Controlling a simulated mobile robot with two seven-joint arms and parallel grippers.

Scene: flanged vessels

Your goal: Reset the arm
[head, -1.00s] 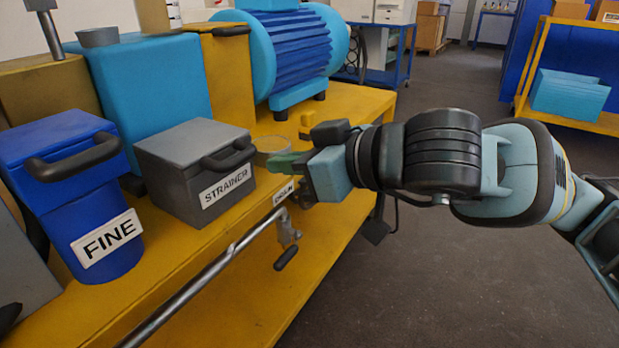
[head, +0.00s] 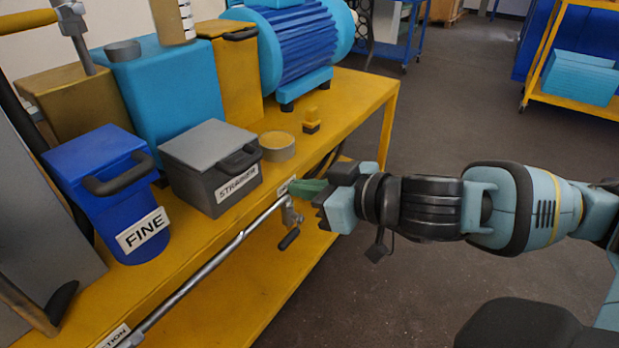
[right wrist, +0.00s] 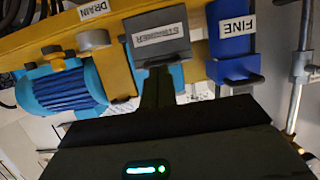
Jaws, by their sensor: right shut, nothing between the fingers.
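My right arm reaches in from the right in the head view. Its gripper (head: 302,188) is shut and empty, with greenish fingertips at the bench's front edge by the drain label. The fingers also show from behind in the right wrist view (right wrist: 157,88), where the scene is upside down. The grey strainer box (head: 211,165) stands left of the gripper, apart from it in the head view. The blue FINE vessel (head: 115,190) stands further left. My left gripper is not in view.
A metal pipe with a valve handle (head: 289,238) runs along the front edge.

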